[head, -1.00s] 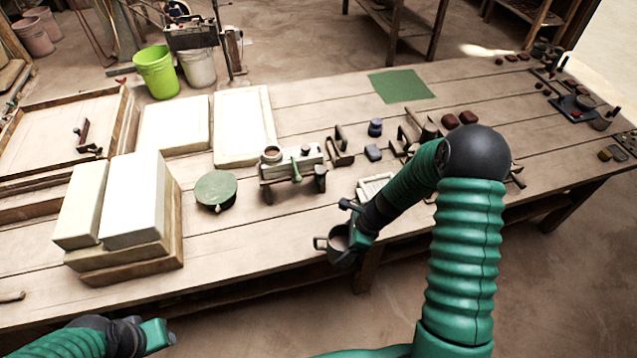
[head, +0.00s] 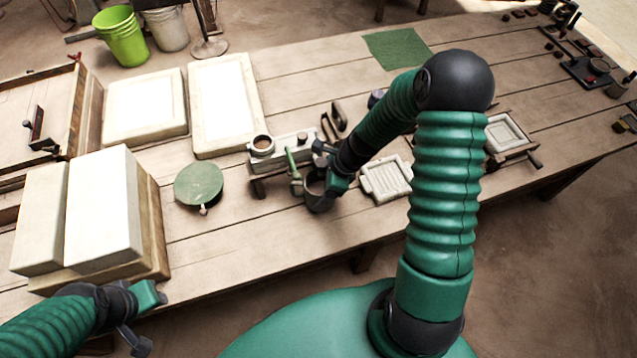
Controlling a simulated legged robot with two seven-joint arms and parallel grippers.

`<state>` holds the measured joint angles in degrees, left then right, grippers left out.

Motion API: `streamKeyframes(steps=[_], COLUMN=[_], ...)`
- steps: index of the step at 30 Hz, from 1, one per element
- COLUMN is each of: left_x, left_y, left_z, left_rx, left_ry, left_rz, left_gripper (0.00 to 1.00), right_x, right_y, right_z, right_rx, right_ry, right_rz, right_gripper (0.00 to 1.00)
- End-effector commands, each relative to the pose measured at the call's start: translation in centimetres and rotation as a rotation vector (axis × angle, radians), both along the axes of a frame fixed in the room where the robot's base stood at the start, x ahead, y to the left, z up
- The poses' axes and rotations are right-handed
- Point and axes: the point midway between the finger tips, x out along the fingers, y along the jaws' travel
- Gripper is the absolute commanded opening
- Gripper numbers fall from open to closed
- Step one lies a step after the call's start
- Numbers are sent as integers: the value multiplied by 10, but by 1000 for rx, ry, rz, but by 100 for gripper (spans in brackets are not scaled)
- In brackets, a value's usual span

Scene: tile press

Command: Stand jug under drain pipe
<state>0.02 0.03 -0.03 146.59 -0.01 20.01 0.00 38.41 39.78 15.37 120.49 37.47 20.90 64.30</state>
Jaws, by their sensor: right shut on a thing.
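A small dark grey jug (head: 318,196) hangs upright in my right gripper (head: 332,184), which is shut on it. The jug is at the front of a pale box-shaped machine (head: 285,150) with a round cup-like opening on top. A green pipe-like part (head: 293,172), apparently the drain pipe, slopes down the machine's front, just left of the jug. I cannot tell whether its lower end is over the jug's mouth or whether the jug touches the table. My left gripper (head: 150,298) is low at the left, away from the machine; its jaws are unclear.
The wooden table (head: 240,235) is clear in front of the machine. A round green disc (head: 199,183) lies to its left, and a pale ribbed tray (head: 387,180) to its right. White blocks (head: 103,208) stand at the left. A green mat (head: 397,47) lies at the back.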

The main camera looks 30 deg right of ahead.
Motion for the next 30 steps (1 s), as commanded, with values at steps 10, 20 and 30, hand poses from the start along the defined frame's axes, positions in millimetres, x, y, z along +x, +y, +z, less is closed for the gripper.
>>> streamKeyframes(steps=[10,20,30], left_x=[-1,-1,-1], left_y=[0,0,0], left_z=[-10,-9,-1], left_rx=[0,0,0], left_ry=[2,2,2], left_rz=[-1,-1,-1], left_gripper=[36,36,36], right_x=[-1,-2,-7], right_y=[3,2,-7], right_z=[-8,-7,20], right_rx=[0,1,-3], right_ry=[0,0,-3], right_rz=[-1,-1,-3], right_gripper=[2,96,96])
